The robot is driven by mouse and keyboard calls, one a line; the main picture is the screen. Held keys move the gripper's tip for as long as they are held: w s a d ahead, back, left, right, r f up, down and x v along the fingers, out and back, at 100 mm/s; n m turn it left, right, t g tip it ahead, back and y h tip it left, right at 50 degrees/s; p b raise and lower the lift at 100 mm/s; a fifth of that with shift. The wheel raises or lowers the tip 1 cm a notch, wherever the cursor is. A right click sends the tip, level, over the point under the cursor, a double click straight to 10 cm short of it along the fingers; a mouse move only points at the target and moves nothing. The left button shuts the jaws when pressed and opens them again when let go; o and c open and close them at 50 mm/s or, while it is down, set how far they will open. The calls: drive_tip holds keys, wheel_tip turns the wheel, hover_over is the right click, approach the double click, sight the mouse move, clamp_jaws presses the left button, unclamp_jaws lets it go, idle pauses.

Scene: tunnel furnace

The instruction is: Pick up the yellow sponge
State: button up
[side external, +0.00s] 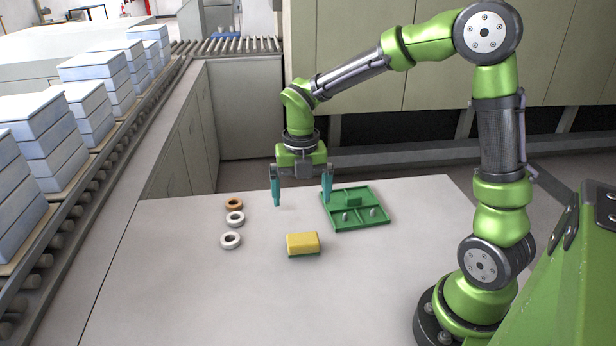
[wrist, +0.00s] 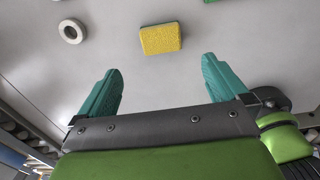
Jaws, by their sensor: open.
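The yellow sponge (side external: 303,242) lies flat on the light table with a green layer along its lower edge. It also shows in the wrist view (wrist: 161,39), ahead of the fingertips and roughly between their lines. My gripper (side external: 301,200) is open and empty above the table, on the far side of the sponge in the side view. Its two teal fingers are wide apart and point down. In the wrist view the fingers of my gripper (wrist: 163,78) touch nothing.
A green divided tray (side external: 359,225) with small pieces sits close to the right finger in the side view. A roller conveyor (side external: 118,160) with stacked blocks runs along the left.

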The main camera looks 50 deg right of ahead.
sight(303, 239)
wheel_tip(303, 239, down, 8)
drive_tip(key=shift+f, duration=0.1)
drive_tip(key=f, duration=0.5)
drive_tip(key=shift+s+a+f, duration=0.1)
drive_tip(key=shift+s+a, duration=0.05)
drive_tip(key=shift+s, duration=0.1)
drive_tip(key=c, duration=0.9)
wheel_tip(303, 239, up, 10)
drive_tip(key=shift+r, duration=0.1)
drive_tip(key=shift+c, duration=0.2)
